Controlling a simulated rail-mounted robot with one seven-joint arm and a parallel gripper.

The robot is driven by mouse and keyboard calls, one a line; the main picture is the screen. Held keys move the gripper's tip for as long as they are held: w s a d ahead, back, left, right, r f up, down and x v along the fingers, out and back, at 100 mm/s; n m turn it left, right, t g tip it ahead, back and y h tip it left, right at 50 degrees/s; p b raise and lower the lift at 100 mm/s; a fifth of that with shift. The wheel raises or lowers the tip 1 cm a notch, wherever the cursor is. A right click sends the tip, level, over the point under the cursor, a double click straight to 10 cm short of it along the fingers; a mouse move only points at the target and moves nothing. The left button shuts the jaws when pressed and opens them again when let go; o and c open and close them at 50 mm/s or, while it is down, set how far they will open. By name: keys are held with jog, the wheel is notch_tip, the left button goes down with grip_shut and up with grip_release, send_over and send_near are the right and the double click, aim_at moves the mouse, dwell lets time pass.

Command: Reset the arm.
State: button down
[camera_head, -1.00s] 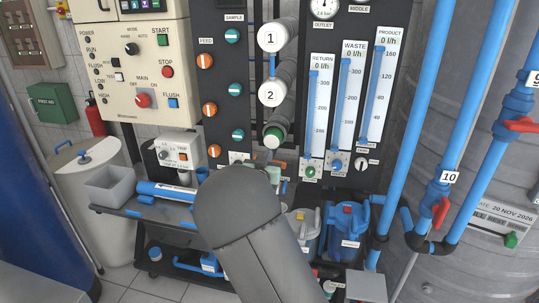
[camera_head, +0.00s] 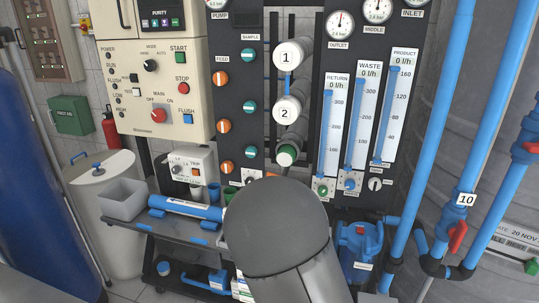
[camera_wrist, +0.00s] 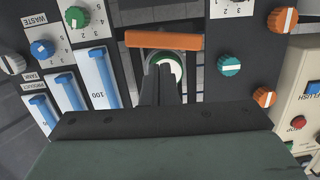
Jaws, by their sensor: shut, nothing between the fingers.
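My gripper (camera_wrist: 163,76) shows in the wrist view with its dark fingers together and nothing between them. It points at the rack's front panel, and a round green-and-white end cap (camera_wrist: 176,65) shows behind the fingertips. An orange bar (camera_wrist: 164,40) lies just past the tips; I cannot tell how far off it is. In the head view my arm's rounded grey link fills the lower middle and hides the gripper. The same kind of green-ended cap (camera_head: 287,154) shows just above that link, under the vessels marked 1 and 2.
The control box (camera_head: 153,75) and a knob panel (camera_head: 236,100) stand left of the vessels; flow meters (camera_head: 359,120) stand right. Blue pipes (camera_head: 432,130) run at the far right. A shelf (camera_head: 165,228) with a grey bin (camera_head: 122,199) and a blue cylinder is at lower left.

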jog(key=s+d+f+n+g+y, duration=0.1)
jog(key=s+d+g, duration=0.2)
jog(key=s, duration=1.1)
jog(key=s+d+f+n+g+y, duration=0.1)
jog(key=s+d+f+g+y, duration=0.1)
jog(key=s+g, duration=0.5)
jog(key=s+d+f+n+g+y, duration=0.1)
jog(key=s+d+g, duration=0.2)
jog(key=s, duration=1.7)
jog(key=shift+s+d+f+n+g, duration=0.3)
jog(key=shift+d+g, duration=0.1)
jog(key=shift+g, duration=0.8)
